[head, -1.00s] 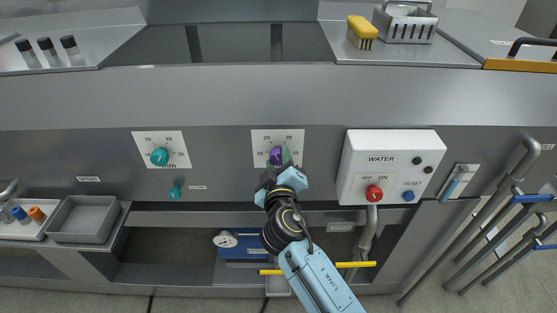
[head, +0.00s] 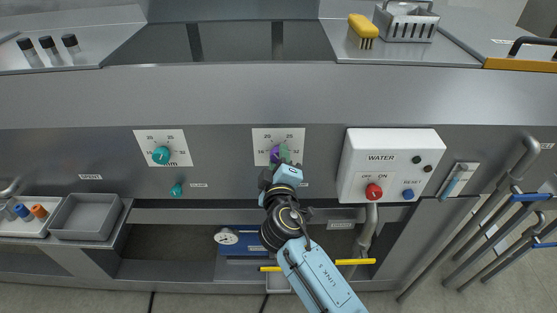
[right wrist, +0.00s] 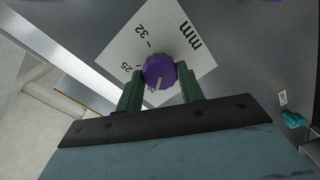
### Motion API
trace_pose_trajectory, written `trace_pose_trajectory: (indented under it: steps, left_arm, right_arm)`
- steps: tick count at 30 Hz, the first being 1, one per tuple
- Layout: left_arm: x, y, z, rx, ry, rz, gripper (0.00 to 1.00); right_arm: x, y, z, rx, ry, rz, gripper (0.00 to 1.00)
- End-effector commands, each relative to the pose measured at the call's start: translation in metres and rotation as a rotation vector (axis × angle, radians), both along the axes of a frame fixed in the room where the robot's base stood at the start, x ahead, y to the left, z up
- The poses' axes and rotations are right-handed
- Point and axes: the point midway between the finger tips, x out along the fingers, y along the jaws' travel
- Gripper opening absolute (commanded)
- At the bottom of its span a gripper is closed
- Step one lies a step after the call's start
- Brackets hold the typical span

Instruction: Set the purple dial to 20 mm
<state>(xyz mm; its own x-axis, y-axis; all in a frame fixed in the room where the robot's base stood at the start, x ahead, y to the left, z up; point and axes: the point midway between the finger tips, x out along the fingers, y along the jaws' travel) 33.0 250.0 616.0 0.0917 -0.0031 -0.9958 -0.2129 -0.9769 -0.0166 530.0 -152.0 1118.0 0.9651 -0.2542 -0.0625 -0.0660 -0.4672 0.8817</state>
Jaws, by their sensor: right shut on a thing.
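The purple dial (head: 274,155) sits on a white scale plate (head: 264,133) on the grey front panel. It also shows in the right wrist view (right wrist: 159,68), where its white pointer line points to the lower edge of the picture, near a mark that is partly hidden. On the plate (right wrist: 184,45) there, 32, 25 and mm are readable. My right gripper (head: 280,160) reaches up to the dial from below; in the wrist view its green fingers (right wrist: 158,83) stand on both sides of the dial, shut on it. My left gripper is not in view.
A teal dial (head: 161,155) on a similar plate is at the left, with a small teal knob (head: 177,189) below. A white WATER box (head: 391,160) with a red knob (head: 374,191) stands close on the right. Yellow bars (head: 356,262) lie behind my arm.

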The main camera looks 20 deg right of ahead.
Motion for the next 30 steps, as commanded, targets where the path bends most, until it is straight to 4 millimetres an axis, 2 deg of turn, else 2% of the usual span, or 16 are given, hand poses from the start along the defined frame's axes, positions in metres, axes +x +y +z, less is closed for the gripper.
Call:
trace_pose_trajectory:
  steps: [1,2,7,15,19,23,30]
  left_arm:
    - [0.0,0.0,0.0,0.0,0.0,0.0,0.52]
    - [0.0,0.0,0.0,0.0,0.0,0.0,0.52]
    - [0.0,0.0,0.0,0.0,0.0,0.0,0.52]
    - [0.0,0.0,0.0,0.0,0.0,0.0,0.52]
    - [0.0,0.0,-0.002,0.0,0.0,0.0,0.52]
    - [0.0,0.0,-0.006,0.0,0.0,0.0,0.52]
    - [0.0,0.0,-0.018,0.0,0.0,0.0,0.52]
  right_arm:
    - [0.0,0.0,0.0,0.0,0.0,0.001,0.15]
    - [0.0,0.0,0.0,0.0,0.0,0.001,0.39]
    - [0.0,0.0,0.0,0.001,0.0,0.001,0.59]
    - [-0.001,0.0,0.0,0.001,0.001,0.0,0.59]
    - [-0.009,0.003,-0.001,0.003,0.0,0.001,0.59]
    - [-0.029,0.008,0.0,0.003,0.001,0.001,0.59]
    - [-0.082,0.021,0.002,0.005,0.002,-0.001,0.59]
